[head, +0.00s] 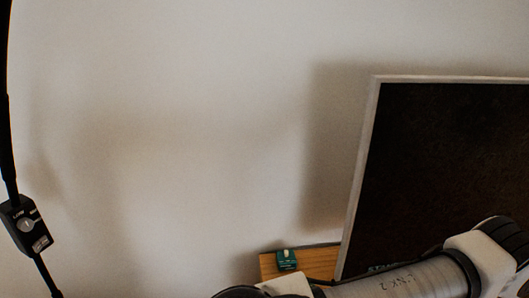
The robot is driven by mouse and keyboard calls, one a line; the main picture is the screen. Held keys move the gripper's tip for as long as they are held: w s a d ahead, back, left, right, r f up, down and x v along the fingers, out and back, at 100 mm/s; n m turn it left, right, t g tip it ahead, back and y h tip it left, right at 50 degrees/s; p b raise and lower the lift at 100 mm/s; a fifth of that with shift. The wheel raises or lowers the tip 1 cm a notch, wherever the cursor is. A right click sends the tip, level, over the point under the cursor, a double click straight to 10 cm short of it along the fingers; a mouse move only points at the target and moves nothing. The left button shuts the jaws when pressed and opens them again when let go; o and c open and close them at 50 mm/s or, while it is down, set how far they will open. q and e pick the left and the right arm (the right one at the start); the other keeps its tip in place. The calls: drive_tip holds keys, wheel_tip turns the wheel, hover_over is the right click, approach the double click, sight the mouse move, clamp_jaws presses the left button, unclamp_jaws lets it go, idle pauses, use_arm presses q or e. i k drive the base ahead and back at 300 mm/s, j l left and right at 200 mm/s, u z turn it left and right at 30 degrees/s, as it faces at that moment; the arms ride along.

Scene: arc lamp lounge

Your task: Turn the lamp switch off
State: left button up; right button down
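The lamp switch (26,225) is a small black box on a black cord at the far left of the head view. It has a round grey knob with a light pointer mark and small white lettering, too small to read surely. The box is slightly tilted, and the cord runs up and down from it. No gripper shows. Parts of one of my arms cross the bottom right, well away from the switch.
A large dark screen (450,170) with a pale frame stands at the right. A wooden surface (270,268) with a small green object (287,260) lies at the bottom centre. The plain wall (180,120) fills the middle, with open room before it.

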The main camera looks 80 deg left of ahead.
sight(37, 246)
drive_tip(key=u, duration=4.15)
